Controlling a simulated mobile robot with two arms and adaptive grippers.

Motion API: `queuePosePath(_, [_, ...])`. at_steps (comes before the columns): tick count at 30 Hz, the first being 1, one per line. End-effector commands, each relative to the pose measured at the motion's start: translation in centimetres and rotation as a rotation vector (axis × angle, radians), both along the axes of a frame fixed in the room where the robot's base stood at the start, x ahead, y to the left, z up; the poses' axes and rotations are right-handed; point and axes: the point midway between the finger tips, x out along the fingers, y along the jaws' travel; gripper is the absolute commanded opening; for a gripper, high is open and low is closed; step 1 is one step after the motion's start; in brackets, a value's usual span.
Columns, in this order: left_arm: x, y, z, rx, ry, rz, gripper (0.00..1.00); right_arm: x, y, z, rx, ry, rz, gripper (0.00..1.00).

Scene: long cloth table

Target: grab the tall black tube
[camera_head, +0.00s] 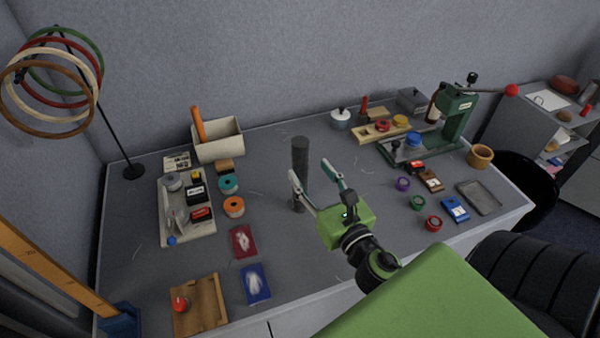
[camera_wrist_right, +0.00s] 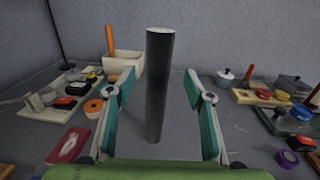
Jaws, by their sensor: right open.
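The tall black tube (camera_head: 300,160) stands upright on the grey table near its middle. In the right wrist view the tube (camera_wrist_right: 158,85) rises between the two fingers, nearer the left one, with a gap showing on either side. My right gripper (camera_head: 309,179) is open, with its fingers pointing at the tube from the front right. In the right wrist view my right gripper (camera_wrist_right: 161,93) has its two teal fingers spread wide and holds nothing. One finger partly covers the tube's lower part in the head view. My left gripper is not in view.
A cream box (camera_head: 218,141) and a tray of small items (camera_head: 187,232) stand to the left. A green press (camera_head: 455,118) and a wooden rack (camera_head: 380,133) stand at the back right. Tape rolls (camera_head: 234,207) lie left of the tube. The table around the tube is clear.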

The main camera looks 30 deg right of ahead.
Motion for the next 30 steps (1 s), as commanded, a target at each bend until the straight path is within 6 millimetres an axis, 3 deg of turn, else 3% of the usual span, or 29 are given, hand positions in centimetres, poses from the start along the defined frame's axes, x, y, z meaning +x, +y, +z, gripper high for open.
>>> queuePosePath(3, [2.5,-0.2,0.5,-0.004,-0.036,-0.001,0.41,0.7,-0.1,0.1,0.000,0.000,0.000,0.48])
queuePosePath(6, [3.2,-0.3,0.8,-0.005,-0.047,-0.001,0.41,1.2,-0.2,0.2,0.000,0.000,0.000,0.48])
queuePosePath(16, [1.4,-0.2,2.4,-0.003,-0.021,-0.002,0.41,5.3,-0.6,0.6,0.002,-0.001,-0.001,0.48])
queuePosePath(26, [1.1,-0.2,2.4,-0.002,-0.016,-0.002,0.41,5.9,-0.7,0.4,0.001,0.001,0.000,0.48])
queuePosePath(30, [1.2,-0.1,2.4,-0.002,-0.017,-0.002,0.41,5.9,-0.7,0.4,0.001,0.001,0.000,0.14])
